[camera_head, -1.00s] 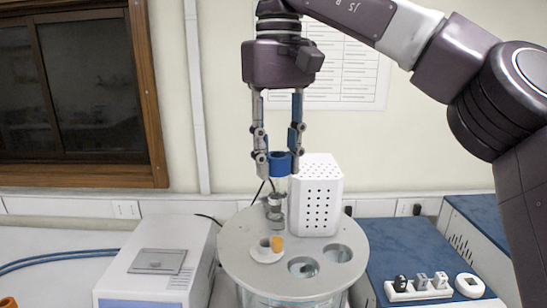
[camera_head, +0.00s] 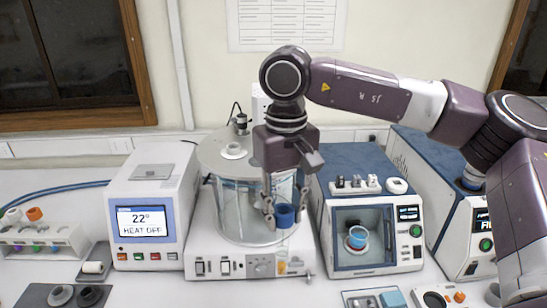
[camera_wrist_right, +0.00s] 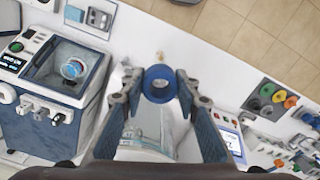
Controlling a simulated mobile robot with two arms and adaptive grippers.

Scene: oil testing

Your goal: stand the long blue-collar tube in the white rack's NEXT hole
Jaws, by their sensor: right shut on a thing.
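The long tube with a blue collar (camera_head: 285,216) is held upright in my right gripper (camera_head: 285,203), in front of the glass bath. Its clear body hangs below the collar, with a yellowish lower end. In the right wrist view the collar shows as a blue ring (camera_wrist_right: 160,83) between my two fingertips (camera_wrist_right: 159,88). The white rack (camera_head: 45,242) stands at the far left, well apart from the tube, with coloured pieces in and on it; its free holes cannot be made out. My left gripper is not in view.
A heater unit with a screen (camera_head: 147,222) stands between the rack and the round bath (camera_head: 222,160). A blue-topped device (camera_head: 365,160) is to the right. A grey tray (camera_head: 62,304) with dark round pieces lies at the front left. Some white bench is clear before the heater.

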